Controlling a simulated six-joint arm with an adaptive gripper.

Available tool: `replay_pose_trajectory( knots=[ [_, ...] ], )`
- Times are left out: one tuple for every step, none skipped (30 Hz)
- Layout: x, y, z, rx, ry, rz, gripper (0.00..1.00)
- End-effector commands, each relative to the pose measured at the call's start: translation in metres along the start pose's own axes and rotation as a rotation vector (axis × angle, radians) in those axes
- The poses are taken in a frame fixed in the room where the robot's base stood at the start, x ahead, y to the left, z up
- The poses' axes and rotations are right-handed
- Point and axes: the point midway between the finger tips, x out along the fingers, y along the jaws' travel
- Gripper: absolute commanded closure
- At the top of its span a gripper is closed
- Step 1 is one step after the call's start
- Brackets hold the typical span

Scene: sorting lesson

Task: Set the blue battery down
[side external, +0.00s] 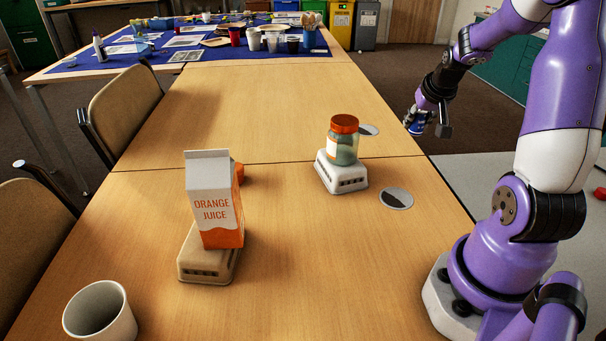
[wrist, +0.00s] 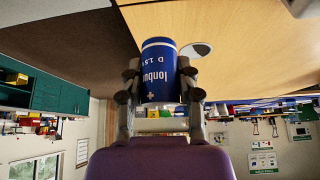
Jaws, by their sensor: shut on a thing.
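The blue battery (side external: 415,125) is held in my gripper (side external: 420,119) in the side view, raised in the air. In that picture it lies just right of the table's right edge, with floor behind it. In the wrist view the battery (wrist: 158,75) sits between the two fingers of my gripper (wrist: 158,68), which touch its sides. White lettering on it appears upside down.
An orange juice carton (side external: 213,205) and an orange-lidded jar (side external: 343,145) stand on pale bases (side external: 190,265) (side external: 328,176) on the table (side external: 290,280). A white cup (side external: 100,312) stands front left.

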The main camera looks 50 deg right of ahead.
Motion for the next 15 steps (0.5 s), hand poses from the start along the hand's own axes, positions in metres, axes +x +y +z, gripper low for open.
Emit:
replay_pose_trajectory(
  knots=[
    [0.010,0.000,0.007,0.001,-0.007,0.000,1.00],
    [0.015,0.000,0.010,0.000,-0.007,0.000,1.00],
    [0.020,0.000,0.013,-0.001,-0.006,-0.001,1.00],
    [0.024,0.000,0.015,-0.001,-0.005,-0.001,1.00],
    [0.026,0.000,0.016,-0.001,-0.004,-0.001,1.00],
    [0.030,-0.001,0.018,-0.001,-0.004,-0.001,1.00],
    [0.033,-0.001,0.020,-0.002,-0.004,-0.001,1.00],
    [0.036,-0.001,0.022,-0.002,-0.004,-0.001,1.00],
    [0.042,-0.001,0.026,-0.002,-0.006,-0.002,1.00],
    [0.046,-0.001,0.029,-0.002,-0.006,-0.002,1.00],
    [0.051,-0.001,0.031,-0.002,-0.006,-0.002,1.00],
    [0.057,-0.001,0.034,-0.002,-0.006,-0.002,1.00],
    [0.060,-0.001,0.036,-0.002,-0.005,-0.002,1.00],
    [0.063,-0.001,0.038,-0.003,-0.005,-0.002,1.00],
    [0.065,-0.001,0.039,-0.003,-0.002,-0.002,1.00]
  ],
)
